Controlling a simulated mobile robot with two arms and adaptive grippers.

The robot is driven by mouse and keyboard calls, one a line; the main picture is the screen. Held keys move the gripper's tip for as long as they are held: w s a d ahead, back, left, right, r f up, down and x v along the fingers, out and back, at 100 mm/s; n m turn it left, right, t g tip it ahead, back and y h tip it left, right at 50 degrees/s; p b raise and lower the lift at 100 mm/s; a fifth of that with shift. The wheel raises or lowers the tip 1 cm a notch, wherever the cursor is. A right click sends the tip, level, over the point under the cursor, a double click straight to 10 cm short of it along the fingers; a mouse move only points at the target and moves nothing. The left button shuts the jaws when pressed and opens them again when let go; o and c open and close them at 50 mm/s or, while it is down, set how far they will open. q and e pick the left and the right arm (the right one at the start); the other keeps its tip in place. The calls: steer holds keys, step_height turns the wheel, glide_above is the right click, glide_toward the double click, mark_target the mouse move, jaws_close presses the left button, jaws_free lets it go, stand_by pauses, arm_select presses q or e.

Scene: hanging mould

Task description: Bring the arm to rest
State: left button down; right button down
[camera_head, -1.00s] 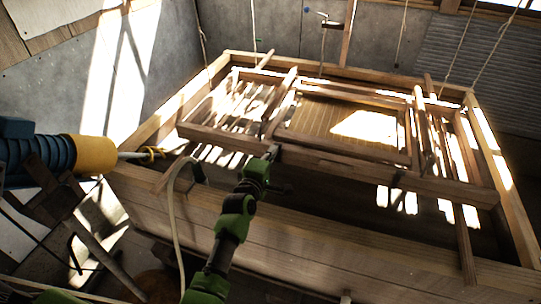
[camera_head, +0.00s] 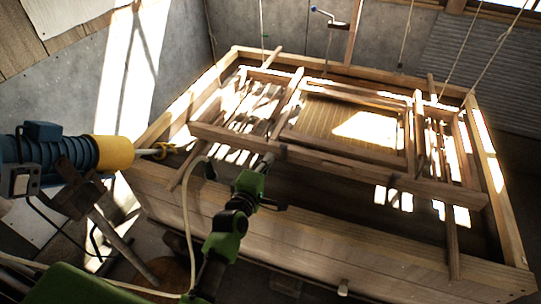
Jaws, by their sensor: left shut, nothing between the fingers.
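My left arm, green and black, rises from the bottom of the head view. Its gripper (camera_head: 266,162) points up and away, over the near side of the wooden vat. The gripper is shut and empty. Its tip is close to the near bar of the wooden mould (camera_head: 350,165); I cannot tell whether they touch. The mould, a frame with a slatted screen (camera_head: 325,119), lies across the vat. My right gripper is not in view.
The large wooden vat (camera_head: 330,235) fills the middle and right. A blue machine with a yellow end (camera_head: 112,153) stands at the left. Cords (camera_head: 482,60) hang from above on the right. A pale hose (camera_head: 186,215) curves beside my arm. Grey walls (camera_head: 265,30) close the back.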

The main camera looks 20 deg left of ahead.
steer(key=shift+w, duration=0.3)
